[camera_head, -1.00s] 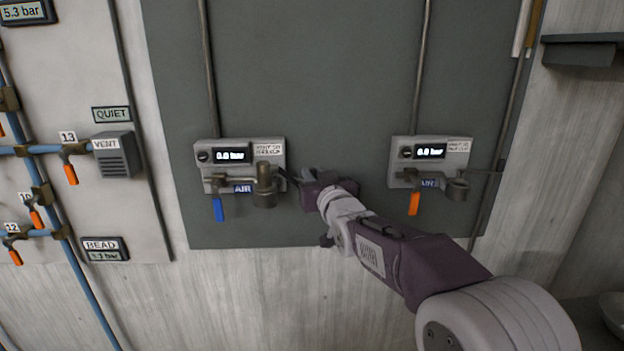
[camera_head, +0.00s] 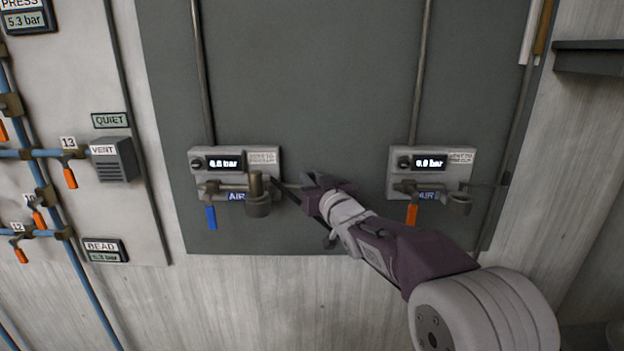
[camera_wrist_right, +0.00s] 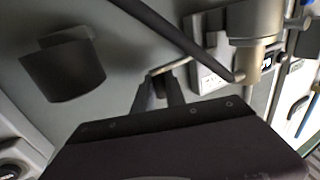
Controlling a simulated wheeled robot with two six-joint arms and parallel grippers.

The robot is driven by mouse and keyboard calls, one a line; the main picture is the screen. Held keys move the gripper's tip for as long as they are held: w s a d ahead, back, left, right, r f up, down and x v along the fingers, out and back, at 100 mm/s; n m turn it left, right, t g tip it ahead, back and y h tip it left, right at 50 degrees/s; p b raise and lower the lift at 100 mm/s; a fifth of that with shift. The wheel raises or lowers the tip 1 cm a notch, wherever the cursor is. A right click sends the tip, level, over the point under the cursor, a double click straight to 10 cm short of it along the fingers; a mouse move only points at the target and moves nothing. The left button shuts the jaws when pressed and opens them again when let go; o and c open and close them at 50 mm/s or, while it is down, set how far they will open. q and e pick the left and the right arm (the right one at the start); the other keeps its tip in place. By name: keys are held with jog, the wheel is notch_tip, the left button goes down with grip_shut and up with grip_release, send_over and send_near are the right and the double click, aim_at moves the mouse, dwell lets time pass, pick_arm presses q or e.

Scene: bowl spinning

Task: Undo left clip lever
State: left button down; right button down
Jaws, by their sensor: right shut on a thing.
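The left AIR unit (camera_head: 233,158) is a pale box on a dark grey panel, with a metal fitting (camera_head: 258,200) at its lower right. My right gripper (camera_head: 282,188) reaches in from the right, just beside that fitting. In the right wrist view, the fingers (camera_wrist_right: 163,88) are shut on a thin metal lever (camera_wrist_right: 168,68), which runs towards the fitting (camera_wrist_right: 255,45). The fingers hide part of the lever. The lever is too small in the head view to tell its exact position. My left gripper is out of view.
A blue handle (camera_head: 211,217) hangs below the left unit. A similar right AIR unit (camera_head: 430,163) has an orange handle (camera_head: 411,214). Pipes and orange-handled valves stand at far left.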

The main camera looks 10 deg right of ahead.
jog(key=shift+r, duration=0.2)
jog(key=c, duration=1.7)
grip_release()
jog(key=o, duration=0.3)
jog(key=shift+w+f, duration=0.1)
jog(key=shift+f, duration=0.05)
jog(key=shift+o, duration=0.2)
jog(key=s+d, duration=0.1)
jog(key=s, duration=0.8)
jog(key=shift+d, duration=0.15)
